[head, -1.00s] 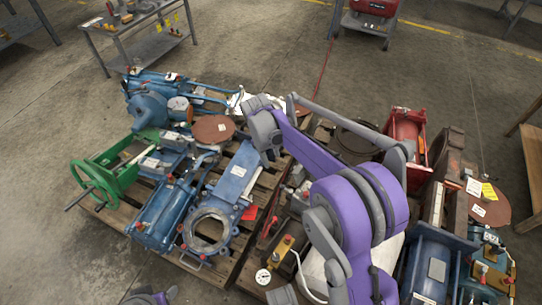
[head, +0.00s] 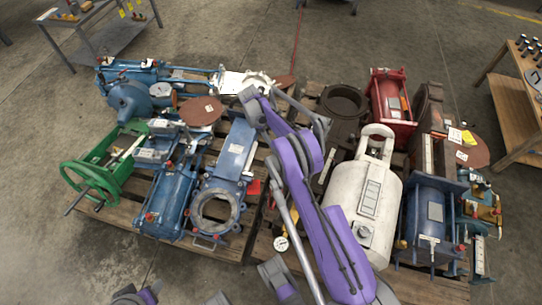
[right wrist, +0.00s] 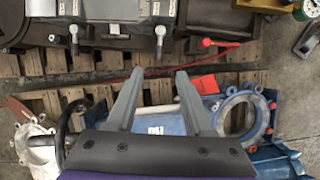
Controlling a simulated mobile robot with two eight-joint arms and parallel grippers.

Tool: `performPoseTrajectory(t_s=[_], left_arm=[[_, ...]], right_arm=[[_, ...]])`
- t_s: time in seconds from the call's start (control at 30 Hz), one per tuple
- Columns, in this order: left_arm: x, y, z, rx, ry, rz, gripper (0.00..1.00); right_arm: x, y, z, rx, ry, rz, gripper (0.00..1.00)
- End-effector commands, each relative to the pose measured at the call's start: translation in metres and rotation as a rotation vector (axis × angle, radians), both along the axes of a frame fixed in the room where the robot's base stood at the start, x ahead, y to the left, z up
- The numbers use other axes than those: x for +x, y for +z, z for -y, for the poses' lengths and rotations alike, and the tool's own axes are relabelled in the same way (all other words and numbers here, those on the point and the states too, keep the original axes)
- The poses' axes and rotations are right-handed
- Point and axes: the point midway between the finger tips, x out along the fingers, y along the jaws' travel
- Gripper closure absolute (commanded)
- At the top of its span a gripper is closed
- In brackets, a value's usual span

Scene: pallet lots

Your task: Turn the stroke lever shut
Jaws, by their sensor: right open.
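A lever with a red grip (right wrist: 206,43) shows in the right wrist view, on dark machinery beyond my fingers; I take it as the stroke lever, though no label is readable. The grip lies ahead and to the right of the fingertips, with no contact visible. In the head view my right arm covers part of the machinery, and I cannot make out the lever there. My left gripper's fingers are not in view.
A blue gate valve (head: 226,178) with a red tag (right wrist: 204,84) lies beside my right arm. A green handwheel unit (head: 107,166) is at left. A white tank (head: 362,197) and red cylinder (head: 391,98) stand at right. Open floor lies behind the pallets.

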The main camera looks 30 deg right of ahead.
Motion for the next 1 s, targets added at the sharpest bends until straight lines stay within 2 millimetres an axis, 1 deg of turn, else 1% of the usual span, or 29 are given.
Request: performPoseTrajectory(t_s=[0.03, 0.1, 0.27, 0.37, 0.6, 0.7, 0.83, 1.0], left_arm=[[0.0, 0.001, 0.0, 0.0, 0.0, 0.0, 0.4], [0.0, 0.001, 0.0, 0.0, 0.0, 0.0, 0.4], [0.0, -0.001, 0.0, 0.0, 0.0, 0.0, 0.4], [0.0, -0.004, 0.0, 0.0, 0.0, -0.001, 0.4], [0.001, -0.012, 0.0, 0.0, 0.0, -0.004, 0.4], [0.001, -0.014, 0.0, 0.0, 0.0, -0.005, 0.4], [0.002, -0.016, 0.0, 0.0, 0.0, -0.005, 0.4], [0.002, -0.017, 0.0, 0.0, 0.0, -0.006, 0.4]], right_arm=[[-0.002, -0.006, 0.006, -0.001, -0.001, -0.009, 0.48], [-0.004, -0.011, 0.01, 0.001, 0.0, -0.017, 0.48], [-0.007, -0.022, 0.015, 0.0, -0.001, -0.021, 0.48], [-0.012, -0.036, 0.019, 0.001, -0.002, -0.021, 0.48], [-0.026, -0.079, 0.029, 0.001, 0.0, -0.02, 0.48], [-0.031, -0.094, 0.033, 0.001, 0.0, -0.02, 0.48], [-0.035, -0.106, 0.037, 0.001, -0.001, -0.02, 0.48], [-0.037, -0.112, 0.038, 0.001, -0.001, -0.02, 0.48]])
